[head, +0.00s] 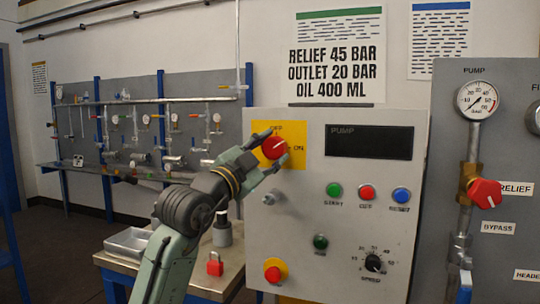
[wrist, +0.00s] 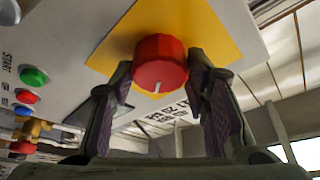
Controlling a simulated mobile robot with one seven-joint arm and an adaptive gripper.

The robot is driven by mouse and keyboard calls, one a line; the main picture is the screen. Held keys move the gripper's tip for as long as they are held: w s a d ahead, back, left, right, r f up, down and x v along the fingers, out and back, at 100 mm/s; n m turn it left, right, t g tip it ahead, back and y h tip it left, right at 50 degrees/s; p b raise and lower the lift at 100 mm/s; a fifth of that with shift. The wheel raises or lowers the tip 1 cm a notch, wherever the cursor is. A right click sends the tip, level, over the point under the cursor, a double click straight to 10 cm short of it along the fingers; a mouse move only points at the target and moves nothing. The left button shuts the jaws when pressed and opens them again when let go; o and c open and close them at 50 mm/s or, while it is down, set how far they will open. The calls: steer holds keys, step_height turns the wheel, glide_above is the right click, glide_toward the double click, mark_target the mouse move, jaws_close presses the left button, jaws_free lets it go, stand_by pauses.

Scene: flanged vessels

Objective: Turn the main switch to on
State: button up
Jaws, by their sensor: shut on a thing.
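The main switch is a red round knob (head: 273,148) on a yellow plate (head: 293,133) at the upper left of the grey pump panel. The plate has "OFF" above the knob and "ON" to its right. A short white mark on the knob appears to point up and right, between the two labels. My gripper (head: 279,146) has one finger above and one below the knob, partly hiding it. In the wrist view the red knob (wrist: 160,62) sits between both fingers, which are closed on its sides; its white mark faces the lower edge.
The panel also carries a dark display (head: 369,142), green, red and blue buttons (head: 367,192), a speed dial (head: 374,263) and a red stop button on yellow (head: 273,274). A bench (head: 124,262) holds a tray and a red padlock (head: 215,265). A red valve handle (head: 485,193) stands at right.

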steer(key=m+g, duration=0.1)
steer(key=m, duration=0.3)
steer(key=shift+r+g+h, duration=0.15)
steer(key=shift+g+h, duration=0.15)
steer(key=shift+g, duration=0.1)
steer(key=shift+m+g+p, duration=0.65)
steer(key=shift+m+g, duration=0.05)
steer(key=shift+m, duration=1.3)
steer(key=shift+a, duration=0.1)
steer(key=o, duration=1.2)
steer(key=shift+c, duration=0.2)
steer(key=r+v, duration=0.1)
steer(key=v, duration=1.1)
steer(key=shift+f, duration=0.4)
